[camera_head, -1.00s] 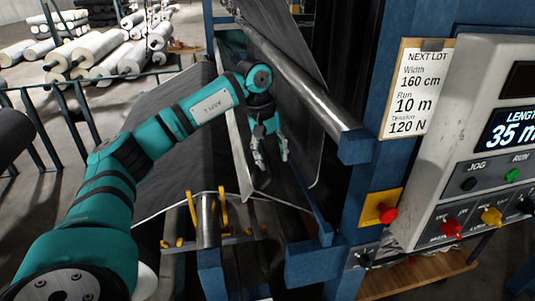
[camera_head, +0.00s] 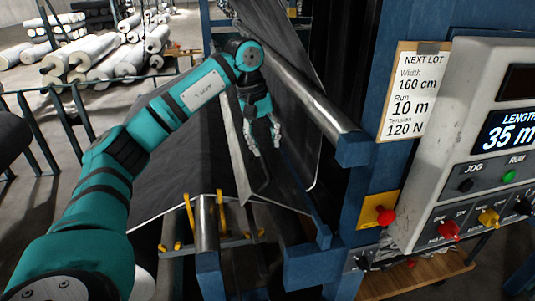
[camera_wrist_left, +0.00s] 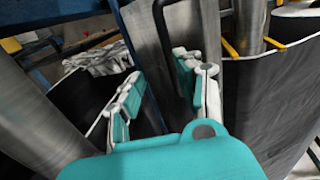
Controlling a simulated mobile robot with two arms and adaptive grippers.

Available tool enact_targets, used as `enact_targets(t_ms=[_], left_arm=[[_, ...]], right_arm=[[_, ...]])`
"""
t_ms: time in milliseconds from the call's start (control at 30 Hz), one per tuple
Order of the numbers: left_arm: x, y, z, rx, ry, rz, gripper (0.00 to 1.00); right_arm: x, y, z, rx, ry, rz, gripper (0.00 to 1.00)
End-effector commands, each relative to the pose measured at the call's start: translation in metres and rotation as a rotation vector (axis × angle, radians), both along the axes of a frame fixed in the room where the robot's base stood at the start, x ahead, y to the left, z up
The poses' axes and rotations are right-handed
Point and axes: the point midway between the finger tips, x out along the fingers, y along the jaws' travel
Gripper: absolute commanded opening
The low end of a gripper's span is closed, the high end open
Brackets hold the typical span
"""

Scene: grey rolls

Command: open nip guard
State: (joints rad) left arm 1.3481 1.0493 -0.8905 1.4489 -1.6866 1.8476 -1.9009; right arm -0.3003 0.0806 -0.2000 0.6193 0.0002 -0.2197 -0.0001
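The nip guard appears to be the grey metal panel (camera_wrist_left: 190,25) behind my left fingers in the left wrist view; I cannot be sure of its outline. A black bar handle (camera_wrist_left: 162,28) stands in front of it, close to the right-hand finger; contact cannot be told. In the head view a dark curved bar (camera_head: 265,184) shows just below my fingertips. My left gripper (camera_head: 265,149) points down among the rollers, and its fingers are apart with nothing seen between them. It also shows in the left wrist view (camera_wrist_left: 167,92). My right gripper is out of view.
A steel roller (camera_head: 310,95) runs diagonally right of my left gripper. A blue frame post (camera_head: 375,170) carries a red button (camera_head: 385,215) and a lot sign (camera_head: 411,92). The control panel (camera_head: 450,130) is at right. Dark web (camera_head: 185,165) lies under my arm.

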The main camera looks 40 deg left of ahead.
Motion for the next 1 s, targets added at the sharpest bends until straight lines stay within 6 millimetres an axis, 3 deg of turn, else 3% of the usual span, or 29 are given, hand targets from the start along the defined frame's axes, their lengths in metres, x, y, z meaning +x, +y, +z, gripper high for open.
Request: enact_targets(t_ms=[200,433,733,867,1000], left_arm=[[-0.006,0.005,0.044,-0.002,-0.002,-0.001,0.36],[-0.01,0.008,0.065,-0.001,0.002,-0.001,0.36],[-0.011,0.008,0.067,0.0,0.003,-0.001,0.35],[-0.015,0.011,0.057,-0.015,0.007,0.046,0.18],[-0.039,0.023,0.023,-0.089,0.033,0.286,0.0]], right_arm=[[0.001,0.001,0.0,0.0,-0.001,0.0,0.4],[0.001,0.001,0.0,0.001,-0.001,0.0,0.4],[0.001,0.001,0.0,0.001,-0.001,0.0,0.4],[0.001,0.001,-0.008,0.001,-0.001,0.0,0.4],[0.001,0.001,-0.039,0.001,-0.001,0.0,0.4]])
